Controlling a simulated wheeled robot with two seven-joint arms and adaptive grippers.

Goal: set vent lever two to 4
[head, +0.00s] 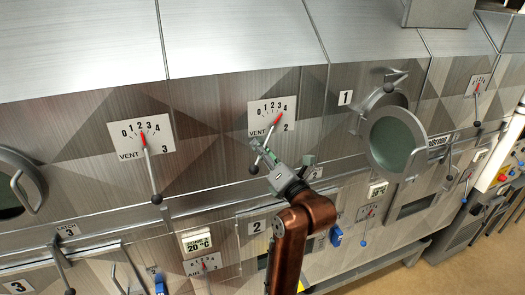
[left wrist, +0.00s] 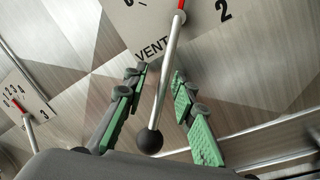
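The vent 2 plate (head: 265,107) has a scale from 0 to 4. The red pointer of vent lever two (head: 269,136) points at or close to the 4. Its rod slants down and left to a black ball knob (head: 254,170). My left gripper (head: 262,150) is at the lever's lower part. In the left wrist view the gripper (left wrist: 158,78) is open, with its green-padded fingers on either side of the lever rod (left wrist: 167,70). The knob (left wrist: 149,141) lies between the fingers, nearer the palm. Contact with the rod is not clear. My right gripper is not in view.
The vent 3 plate (head: 142,136) and its lever (head: 152,172) are to the left. A round glass porthole door (head: 397,141) stands open to the right. Smaller panels and levers line the lower front.

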